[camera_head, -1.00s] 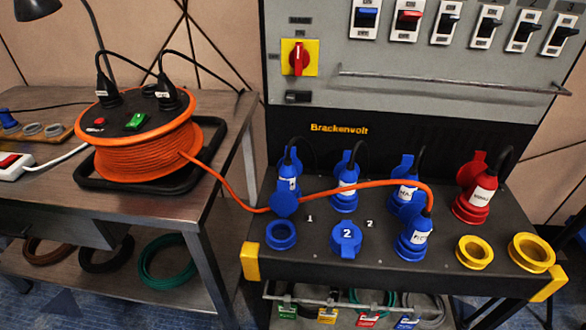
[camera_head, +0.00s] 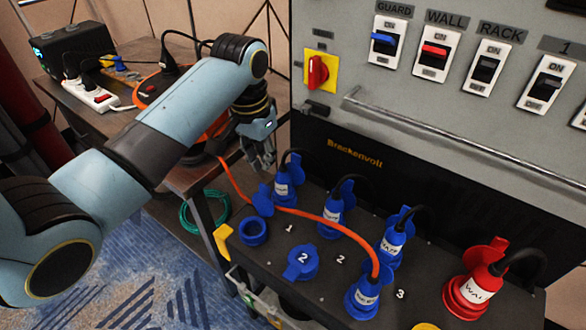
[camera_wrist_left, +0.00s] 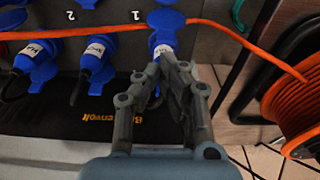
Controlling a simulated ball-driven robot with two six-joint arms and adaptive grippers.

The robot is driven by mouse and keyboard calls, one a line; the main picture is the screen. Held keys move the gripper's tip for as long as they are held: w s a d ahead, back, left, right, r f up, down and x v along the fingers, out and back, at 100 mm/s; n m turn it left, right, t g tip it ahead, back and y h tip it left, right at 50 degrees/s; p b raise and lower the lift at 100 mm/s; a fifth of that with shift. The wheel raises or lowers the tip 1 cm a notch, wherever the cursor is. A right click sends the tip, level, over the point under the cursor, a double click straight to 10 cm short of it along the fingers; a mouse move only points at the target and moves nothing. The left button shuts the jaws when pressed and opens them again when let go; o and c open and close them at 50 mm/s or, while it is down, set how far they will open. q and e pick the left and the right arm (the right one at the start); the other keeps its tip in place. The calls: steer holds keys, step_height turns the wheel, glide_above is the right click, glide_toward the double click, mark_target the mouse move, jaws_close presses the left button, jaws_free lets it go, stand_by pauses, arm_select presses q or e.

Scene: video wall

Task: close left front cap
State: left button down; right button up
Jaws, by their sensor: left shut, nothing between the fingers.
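The left front socket (camera_head: 253,232) is an empty blue ring on the black panel top. Its round blue cap (camera_head: 263,200) stands open behind the ring, with the orange cable passing close by. In the left wrist view the blue cap (camera_wrist_left: 166,18) is at the top, just above the labelled back-left plug. My left gripper (camera_head: 266,168) is shut and empty, above and behind the open cap, near the back-left plug (camera_head: 284,186). In the left wrist view its fingers (camera_wrist_left: 170,65) point toward that plug and the cap; I cannot tell whether they touch anything. My right gripper is not in view.
An orange cable (camera_head: 312,214) runs from the reel across the panel to the front blue plug (camera_head: 364,296). A closed blue cap (camera_head: 302,262) marked 2 sits right of the open socket. A red plug (camera_head: 474,293) stands farther right. A metal rail (camera_head: 440,135) crosses the upright panel.

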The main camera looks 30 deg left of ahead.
arm_select(q)
steer(key=w+r, duration=0.2)
steer(key=b, duration=0.1)
glide_above(264, 200)
steer(key=w, duration=0.4)
step_height(264, 200, down, 10)
steer(key=shift+r, duration=0.1)
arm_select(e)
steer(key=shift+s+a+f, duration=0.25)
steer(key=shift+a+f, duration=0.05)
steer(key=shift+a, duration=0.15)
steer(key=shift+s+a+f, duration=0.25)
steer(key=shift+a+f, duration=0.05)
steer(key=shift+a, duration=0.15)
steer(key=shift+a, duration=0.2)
